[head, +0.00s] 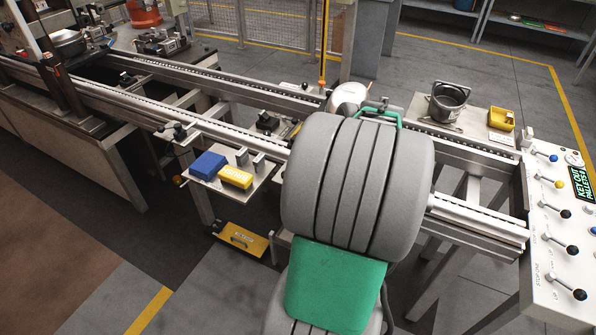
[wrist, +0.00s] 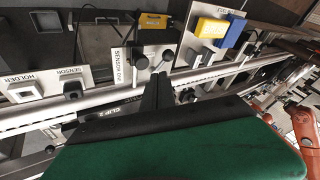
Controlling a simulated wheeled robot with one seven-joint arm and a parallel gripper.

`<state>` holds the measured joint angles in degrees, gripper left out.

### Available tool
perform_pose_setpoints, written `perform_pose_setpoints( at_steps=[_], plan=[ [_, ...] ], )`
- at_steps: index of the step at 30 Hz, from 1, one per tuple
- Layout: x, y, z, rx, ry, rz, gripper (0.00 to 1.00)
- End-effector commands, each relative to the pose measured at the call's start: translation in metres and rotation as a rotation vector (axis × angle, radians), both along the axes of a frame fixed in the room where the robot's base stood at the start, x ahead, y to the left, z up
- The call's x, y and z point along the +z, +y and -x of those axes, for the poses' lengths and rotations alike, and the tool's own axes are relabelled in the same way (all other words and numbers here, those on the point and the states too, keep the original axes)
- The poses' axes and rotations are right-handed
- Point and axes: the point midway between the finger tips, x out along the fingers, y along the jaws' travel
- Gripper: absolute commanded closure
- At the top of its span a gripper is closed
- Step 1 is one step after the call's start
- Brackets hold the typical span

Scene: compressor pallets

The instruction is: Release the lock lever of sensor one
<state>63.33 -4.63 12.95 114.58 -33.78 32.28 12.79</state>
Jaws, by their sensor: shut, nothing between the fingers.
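In the wrist view a white plate labelled SENSOR ONE (wrist: 119,66) stands beside the rail. I cannot tell which one is the lock lever. My gripper (wrist: 159,77) points up from the bottom of the wrist view, its dark fingers shut and empty. The fingertips appear just below the two knobs; whether they touch is unclear. In the head view my arm hides the gripper and this spot.
A blue block (head: 208,165) and a yellow block (head: 235,177) sit on a side shelf. The long metal rail (head: 110,97) runs across the scene. A lever panel (head: 556,240) is at right.

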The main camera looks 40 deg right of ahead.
Motion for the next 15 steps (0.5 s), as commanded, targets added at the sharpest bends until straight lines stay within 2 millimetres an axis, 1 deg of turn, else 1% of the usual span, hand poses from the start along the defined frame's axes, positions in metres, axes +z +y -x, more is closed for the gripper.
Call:
perform_pose_setpoints(
  at_steps=[5, 12, 15],
  plan=[
    [-0.018, 0.001, -0.012, 0.005, 0.002, -0.004, 1.0],
    [-0.059, -0.002, -0.039, 0.004, 0.004, -0.005, 1.0],
    [-0.071, -0.003, -0.047, 0.004, 0.003, -0.002, 1.0]
  ],
)
